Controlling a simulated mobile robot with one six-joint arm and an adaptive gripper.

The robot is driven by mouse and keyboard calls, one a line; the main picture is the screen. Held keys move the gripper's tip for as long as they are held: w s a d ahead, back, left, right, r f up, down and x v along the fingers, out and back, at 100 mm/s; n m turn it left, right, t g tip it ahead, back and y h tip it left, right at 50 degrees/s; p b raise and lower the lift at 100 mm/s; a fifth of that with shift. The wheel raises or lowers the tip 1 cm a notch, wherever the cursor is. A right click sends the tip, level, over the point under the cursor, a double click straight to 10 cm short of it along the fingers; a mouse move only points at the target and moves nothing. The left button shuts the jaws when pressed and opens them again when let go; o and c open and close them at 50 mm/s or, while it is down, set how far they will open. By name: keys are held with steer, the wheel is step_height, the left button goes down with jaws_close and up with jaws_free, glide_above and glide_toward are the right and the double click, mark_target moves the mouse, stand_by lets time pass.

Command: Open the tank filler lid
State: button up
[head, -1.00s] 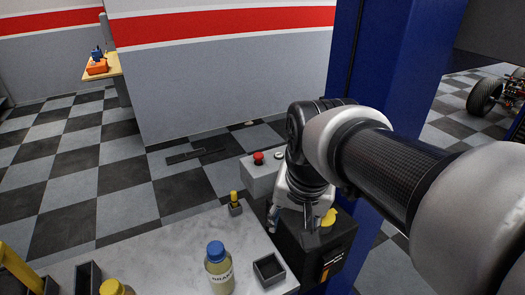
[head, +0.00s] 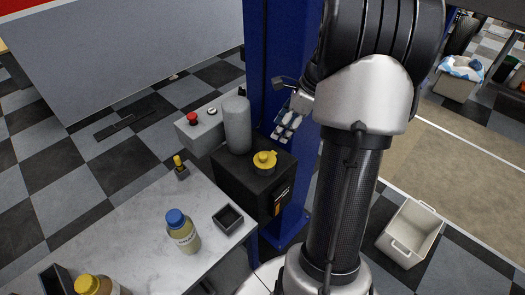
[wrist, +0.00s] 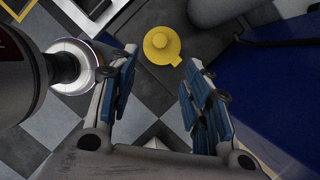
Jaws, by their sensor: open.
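The tank filler lid is a round yellow cap with a side tab (head: 264,160). It sits closed on top of a black box-shaped tank (head: 232,182) beside the blue column. In the wrist view the lid (wrist: 161,44) lies beyond the fingertips, roughly midway between them. My gripper (head: 284,127) is above and to the right of the lid in the head view, apart from it. Its blue-padded fingers (wrist: 162,64) are spread, with nothing between them.
A grey cylinder (head: 237,125) stands close behind the lid. The blue column (head: 262,70) rises behind my gripper. A grey box with a red button (head: 193,119) is left of the tank. The bench (head: 130,235) holds a blue-capped bottle (head: 183,232) and a small black tray (head: 228,218).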

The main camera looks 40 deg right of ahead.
mark_target(263, 156)
steer(key=b+x, duration=0.3)
steer(key=x, duration=1)
steer(key=shift+a+f, duration=0.1)
steer(key=shift+f, duration=0.2)
jaws_close()
